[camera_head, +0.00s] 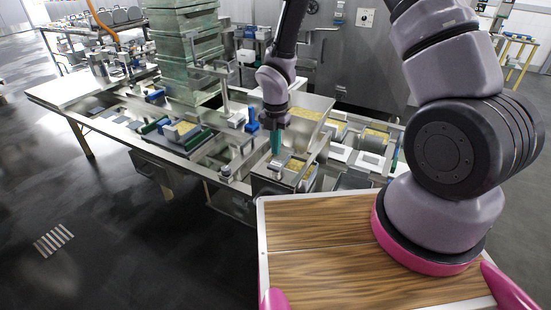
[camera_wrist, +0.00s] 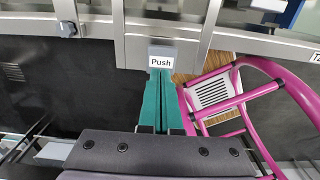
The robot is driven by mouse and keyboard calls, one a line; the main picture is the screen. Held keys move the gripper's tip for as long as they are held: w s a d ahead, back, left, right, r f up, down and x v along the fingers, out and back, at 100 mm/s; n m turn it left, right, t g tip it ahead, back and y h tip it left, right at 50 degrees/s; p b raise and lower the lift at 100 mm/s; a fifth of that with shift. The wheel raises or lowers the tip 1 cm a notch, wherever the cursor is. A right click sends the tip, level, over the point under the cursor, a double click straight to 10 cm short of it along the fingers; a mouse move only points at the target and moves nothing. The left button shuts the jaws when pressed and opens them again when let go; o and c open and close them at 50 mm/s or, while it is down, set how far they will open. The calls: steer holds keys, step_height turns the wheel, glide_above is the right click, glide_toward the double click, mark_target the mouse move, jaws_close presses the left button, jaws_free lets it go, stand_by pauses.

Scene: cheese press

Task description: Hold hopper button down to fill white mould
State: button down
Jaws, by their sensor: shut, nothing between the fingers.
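My gripper (camera_head: 276,145) has teal fingers, pressed together and empty, pointing down over the near edge of the metal bench. In the wrist view its fingertips (camera_wrist: 160,76) are right at the lower edge of a white plate marked "Push" (camera_wrist: 161,61), which sits on a grey button block (camera_wrist: 163,50). I cannot tell whether the tips touch the button or whether it is pressed in. A metal hopper box (camera_head: 277,186) with yellow curd (camera_head: 300,166) stands just below the gripper. White frame-like moulds (camera_head: 370,161) lie on the bench to the right; which one is meant is unclear.
Dark floor (camera_head: 80,215) is free at left. A magenta tubular frame (camera_wrist: 245,97) shows in the wrist view.

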step_height(320, 180, up, 5)
steer(key=shift+f, duration=0.1)
stand_by(0.3)
step_height(320, 180, up, 13)
steer(key=m+t, duration=0.2)
steer(key=m, duration=0.6)
glide_above(276, 164)
steer(key=w+d, duration=0.2)
steer(key=d, duration=0.4)
steer(key=s+d+r+m+t, duration=0.1)
steer(key=s+d+r+m, duration=0.1)
steer(key=d+r+m, duration=0.3)
steer(key=s+d+r+m, duration=0.1)
steer(key=s+r+m, duration=0.15)
steer(key=r, duration=0.35)
steer(key=s+d+r+m+t+y, duration=0.2)
steer(key=s+d+r+m+t, duration=0.2)
steer(key=s+r+m, duration=0.9)
steer(key=d+m, duration=0.2)
steer(key=m, duration=0.3)
steer(key=shift+s+r, duration=0.3)
